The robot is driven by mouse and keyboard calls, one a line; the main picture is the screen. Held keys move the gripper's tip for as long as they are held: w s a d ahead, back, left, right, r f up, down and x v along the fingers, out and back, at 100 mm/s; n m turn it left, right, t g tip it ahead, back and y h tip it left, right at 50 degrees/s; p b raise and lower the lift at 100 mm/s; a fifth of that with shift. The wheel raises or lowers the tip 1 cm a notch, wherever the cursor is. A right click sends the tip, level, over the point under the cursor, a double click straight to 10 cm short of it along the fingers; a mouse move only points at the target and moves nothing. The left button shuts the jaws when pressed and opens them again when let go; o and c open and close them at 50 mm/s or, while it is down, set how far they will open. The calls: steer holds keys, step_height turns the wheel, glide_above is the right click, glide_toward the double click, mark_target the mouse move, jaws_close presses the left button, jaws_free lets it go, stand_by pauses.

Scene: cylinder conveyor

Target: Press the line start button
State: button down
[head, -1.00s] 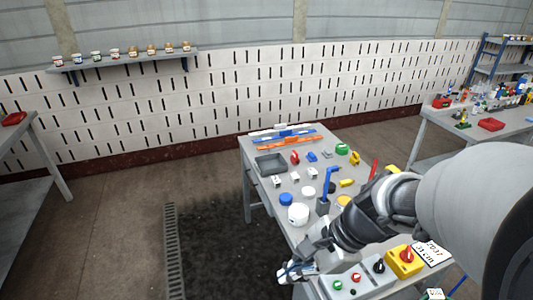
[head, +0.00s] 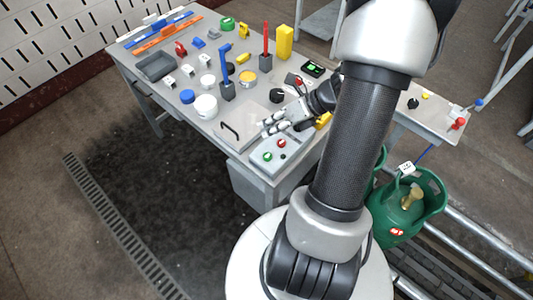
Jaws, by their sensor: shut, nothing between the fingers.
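A grey control box (head: 262,165) sits at the near edge of the workbench in the head view. On its top are a green button (head: 268,156), a red button (head: 281,143) and a small black knob (head: 283,156). Which one is the line start button cannot be read; no label is legible. My gripper (head: 266,128) is shut and empty, its fingers pointing left. In the picture it is just above the red button and apart from the green one. Its height over the box is hard to tell.
A green gas cylinder (head: 405,205) stands at the right. Floor left of the bench is clear.

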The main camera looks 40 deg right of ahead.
steer(key=shift+f, duration=0.1)
steer(key=b, duration=0.8)
glide_above(268, 153)
step_height(268, 153, down, 7)
steer(key=shift+f, duration=0.8)
steer(key=shift+f, duration=0.1)
steer(key=shift+f, duration=0.3)
steer(key=shift+f, duration=0.5)
stand_by(0.9)
steer(key=shift+r, duration=0.15)
steer(key=shift+r+p, duration=0.8)
steer(key=shift+p, duration=0.1)
